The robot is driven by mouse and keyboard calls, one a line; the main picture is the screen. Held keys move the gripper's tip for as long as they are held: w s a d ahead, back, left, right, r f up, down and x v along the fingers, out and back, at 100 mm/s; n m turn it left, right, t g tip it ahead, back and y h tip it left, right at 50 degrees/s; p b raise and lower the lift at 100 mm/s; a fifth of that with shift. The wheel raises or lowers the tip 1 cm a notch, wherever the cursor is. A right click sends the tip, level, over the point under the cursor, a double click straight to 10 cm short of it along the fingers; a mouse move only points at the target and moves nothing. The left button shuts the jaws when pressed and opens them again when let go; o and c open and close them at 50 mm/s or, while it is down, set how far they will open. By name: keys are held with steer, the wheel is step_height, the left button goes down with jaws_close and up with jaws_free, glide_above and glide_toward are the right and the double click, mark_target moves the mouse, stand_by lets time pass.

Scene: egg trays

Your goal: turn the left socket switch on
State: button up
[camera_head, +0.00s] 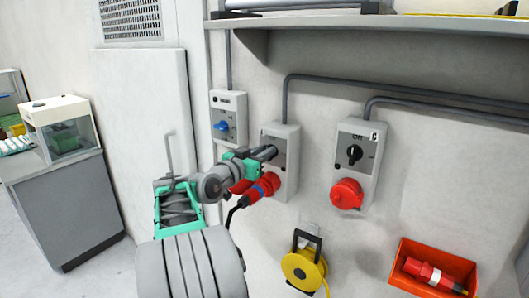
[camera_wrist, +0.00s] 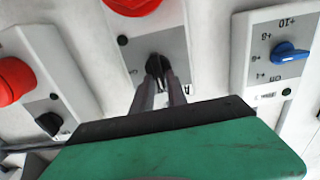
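The left socket box (camera_head: 294,137) is grey and wall-mounted, with a red outlet low on its front. A red and blue plug (camera_head: 262,188) with a black cable is at that outlet. Its black rotary switch (camera_wrist: 155,64) shows in the wrist view, partly hidden by my fingers; in the head view my gripper (camera_head: 268,153) covers it. My gripper (camera_wrist: 160,78) has its two fingers close together, one on each side of the switch knob, and seems shut on it. The knob's exact angle is hard to read.
A right socket box (camera_head: 374,137) has a black switch and red cap. A blue-knobbed switch box (camera_head: 229,100) hangs left. A shelf (camera_head: 400,22) juts out above. Below are a yellow cable reel (camera_head: 303,271) and an orange bin (camera_head: 407,248).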

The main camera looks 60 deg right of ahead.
jaws_close()
steer(key=shift+f+b, duration=0.15)
steer(key=shift+b, duration=0.4)
steer(key=shift+f+m+b, duration=0.25)
steer(key=shift+m+b, duration=0.25)
steer(key=shift+b, duration=0.75)
steer(key=m+b, duration=0.1)
steer(key=b, duration=0.2)
steer(key=shift+s+f, duration=0.15)
steer(key=m+b, duration=0.3)
steer(key=b, duration=0.3)
steer(key=shift+s+f, duration=0.1)
steer(key=m+b, duration=0.2)
steer(key=b, duration=0.3)
steer(key=shift+s+m, duration=0.15)
steer(key=shift+m, duration=0.15)
steer(key=m+b, duration=0.5)
steer(key=b, duration=0.1)
steer(key=shift+s+a+b, duration=0.1)
steer(key=shift+s+b, duration=0.05)
steer(key=shift+b, duration=0.2)
steer(key=m+b, duration=0.3)
steer(key=m, duration=0.2)
steer(key=shift+f+b, duration=0.1)
steer(key=shift+b, duration=0.25)
steer(key=shift+s+m, duration=0.1)
steer(key=shift+m, duration=0.2)
